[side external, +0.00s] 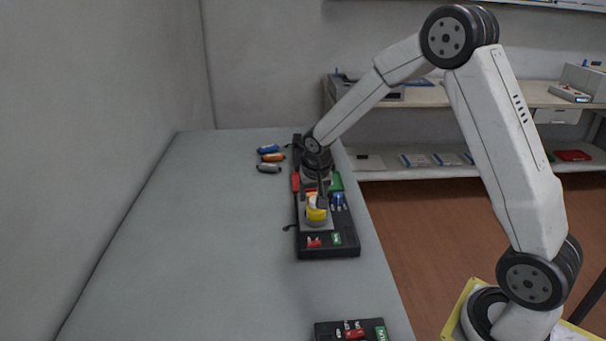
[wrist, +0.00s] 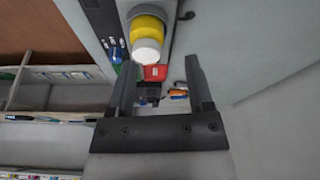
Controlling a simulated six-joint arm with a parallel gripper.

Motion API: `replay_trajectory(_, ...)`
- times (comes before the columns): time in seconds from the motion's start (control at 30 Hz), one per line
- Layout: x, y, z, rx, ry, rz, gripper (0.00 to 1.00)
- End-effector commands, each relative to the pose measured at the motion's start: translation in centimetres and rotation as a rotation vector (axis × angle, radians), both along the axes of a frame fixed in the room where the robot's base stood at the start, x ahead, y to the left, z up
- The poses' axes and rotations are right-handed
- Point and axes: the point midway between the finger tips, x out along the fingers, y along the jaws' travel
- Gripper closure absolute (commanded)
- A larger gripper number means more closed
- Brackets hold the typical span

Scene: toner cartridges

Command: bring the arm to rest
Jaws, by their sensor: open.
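My gripper (side external: 321,201) is at the end of my arm, over the long black tray (side external: 346,247). In the wrist view my gripper (wrist: 160,64) has its two dark fingers wide apart, with nothing held between them. A yellow and white round piece (side external: 316,213) sits on a grey part of the tray, close to the fingers in the side view. In the wrist view the yellow and white piece (wrist: 147,36) lies beyond the fingertips. My gripper and wrist partly hide the tray's middle in the side view.
A blue cartridge (side external: 268,150), an orange cartridge (side external: 273,157) and a grey cartridge (side external: 269,169) lie left of the tray's far end. A second black tray (side external: 325,331) is at the near edge. The table's left side (side external: 190,230) is clear. Shelves stand behind.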

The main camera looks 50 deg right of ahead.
Motion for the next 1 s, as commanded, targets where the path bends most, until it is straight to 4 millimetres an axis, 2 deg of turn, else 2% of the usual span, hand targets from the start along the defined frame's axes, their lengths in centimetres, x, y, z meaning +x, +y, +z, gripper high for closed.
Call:
replay_trajectory(0.1,-2.8,2.3,0.9,0.013,0.012,0.105,0.34)
replay_trajectory(0.3,-7.9,5.5,1.8,0.028,0.03,0.28,0.34)
replay_trajectory(0.6,-15.6,9.0,2.0,0.038,0.043,0.519,0.34)
replay_trajectory(0.8,-18.5,9.9,1.8,0.037,0.046,0.603,0.34)
replay_trajectory(1.0,-19.0,10.1,1.8,0.037,0.048,0.619,0.34)
